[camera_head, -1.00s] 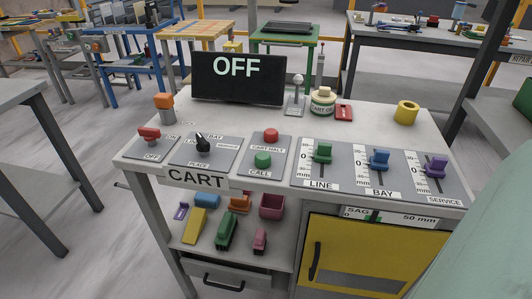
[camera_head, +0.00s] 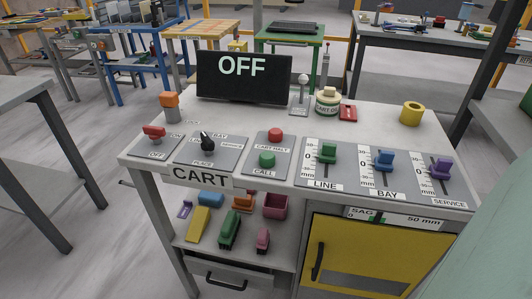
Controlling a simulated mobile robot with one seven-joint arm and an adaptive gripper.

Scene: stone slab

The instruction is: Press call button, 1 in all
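The green call button (camera_head: 267,159) sits on a grey plate above the label CALL, on top of the cart console (camera_head: 225,130). The red cart halt button (camera_head: 275,135) is on the same plate, just behind it. The black display (camera_head: 243,78) at the back reads OFF. A red switch (camera_head: 154,133) on the left stands over the label OFF. My gripper is not in view. A pale green blurred shape fills the lower right corner; I cannot tell what it is.
A black selector knob (camera_head: 207,141) is left of the call button. Green (camera_head: 328,153), blue (camera_head: 384,160) and purple (camera_head: 440,168) sliders stand to the right. A grey lever (camera_head: 302,82), a round tin (camera_head: 327,102) and a yellow ring (camera_head: 411,113) stand behind. The air above the buttons is clear.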

